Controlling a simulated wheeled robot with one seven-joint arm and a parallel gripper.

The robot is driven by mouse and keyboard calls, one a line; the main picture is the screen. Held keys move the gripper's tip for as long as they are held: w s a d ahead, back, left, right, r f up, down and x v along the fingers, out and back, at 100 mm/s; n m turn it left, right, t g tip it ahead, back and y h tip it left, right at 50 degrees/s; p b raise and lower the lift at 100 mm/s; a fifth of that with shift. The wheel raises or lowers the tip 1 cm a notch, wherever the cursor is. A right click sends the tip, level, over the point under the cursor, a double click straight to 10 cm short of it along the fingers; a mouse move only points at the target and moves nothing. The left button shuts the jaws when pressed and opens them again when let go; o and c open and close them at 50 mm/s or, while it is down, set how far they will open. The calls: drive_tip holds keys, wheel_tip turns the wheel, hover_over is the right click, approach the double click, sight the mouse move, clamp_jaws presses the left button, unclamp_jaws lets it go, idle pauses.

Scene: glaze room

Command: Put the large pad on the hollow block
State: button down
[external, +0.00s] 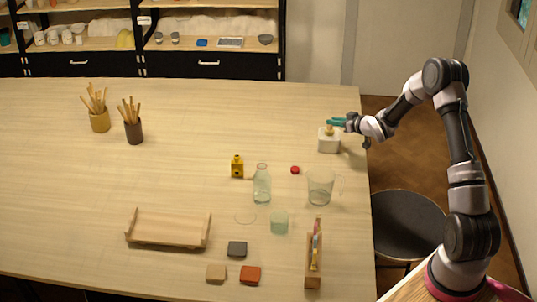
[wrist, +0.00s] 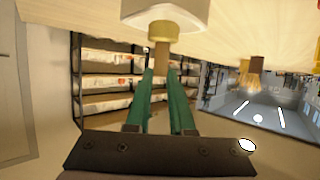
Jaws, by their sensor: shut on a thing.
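My gripper (external: 338,122) has teal fingers and is at the table's right edge. It is shut on the tan neck or stopper (wrist: 163,33) of a squarish white jar (external: 328,145). The jar also shows at the top of the wrist view (wrist: 165,10). In the external view it appears to stand upright on the table. Three small flat square pieces lie at the front: a dark grey one (external: 237,249), a tan one (external: 216,273) and an orange-red one (external: 250,275). I cannot tell which things are the large pad and the hollow block.
A glass bottle (external: 262,185), clear jug (external: 320,187), yellow bottle (external: 237,167), red cap (external: 295,170) and greenish glass (external: 279,223) stand mid-table. A wooden tray (external: 168,230) and wooden rack (external: 314,262) are in front. Two tool pots (external: 134,133) stand back left. The left middle is clear.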

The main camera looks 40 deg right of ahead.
drive_tip(key=c, duration=0.8)
unclamp_jaws()
drive_tip(key=shift+f, duration=0.1)
